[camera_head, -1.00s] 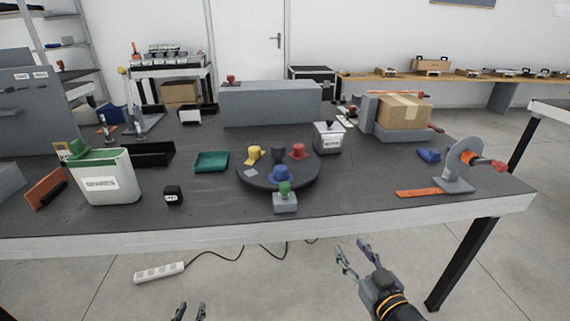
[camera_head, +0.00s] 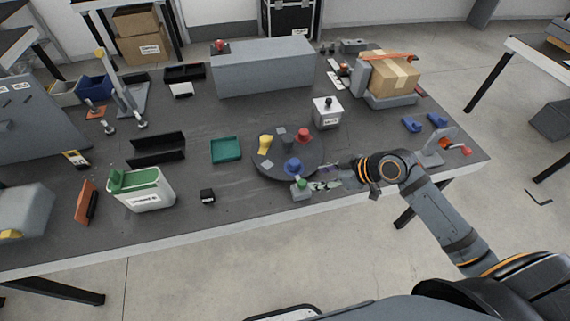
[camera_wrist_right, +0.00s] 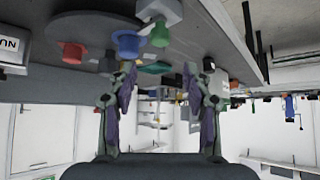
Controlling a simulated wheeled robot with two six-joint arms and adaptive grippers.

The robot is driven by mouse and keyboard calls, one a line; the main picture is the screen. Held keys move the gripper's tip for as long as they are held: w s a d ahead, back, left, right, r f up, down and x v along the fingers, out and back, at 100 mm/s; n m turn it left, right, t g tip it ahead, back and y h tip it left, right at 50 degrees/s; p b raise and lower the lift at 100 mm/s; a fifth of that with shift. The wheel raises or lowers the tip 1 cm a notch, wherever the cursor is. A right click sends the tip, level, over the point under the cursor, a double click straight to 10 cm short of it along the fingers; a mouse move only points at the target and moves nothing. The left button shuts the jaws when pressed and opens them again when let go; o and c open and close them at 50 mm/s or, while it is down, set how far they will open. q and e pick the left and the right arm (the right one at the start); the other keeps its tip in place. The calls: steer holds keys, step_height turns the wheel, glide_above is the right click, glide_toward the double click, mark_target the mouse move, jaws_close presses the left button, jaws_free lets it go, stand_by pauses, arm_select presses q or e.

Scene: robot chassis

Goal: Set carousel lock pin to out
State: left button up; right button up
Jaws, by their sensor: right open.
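The carousel (camera_head: 262,168) is a dark round disc near the front edge of the table, with a yellow, a red and a blue piece on it. At its front stands a small grey block (camera_head: 302,193) with a green knob (camera_head: 302,183), which looks like the lock pin. In the right wrist view the green knob (camera_wrist_right: 160,36) and grey block (camera_wrist_right: 165,10) show at the top, beyond the fingers. My right gripper (camera_head: 322,179) is open and empty, just right of the knob; in the wrist view its fingers (camera_wrist_right: 166,76) are apart. My left gripper is out of view.
A green tray (camera_head: 226,150) and a small black block (camera_head: 207,196) lie to the left. A carton (camera_head: 390,76) and blue pieces (camera_head: 412,125) are at the right.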

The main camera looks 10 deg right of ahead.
mark_target(302, 182)
steer(key=x, duration=0.9)
steer(key=shift+s+f, duration=0.1)
steer(key=shift+f, duration=0.4)
steer(key=shift+d, duration=0.1)
jaws_close()
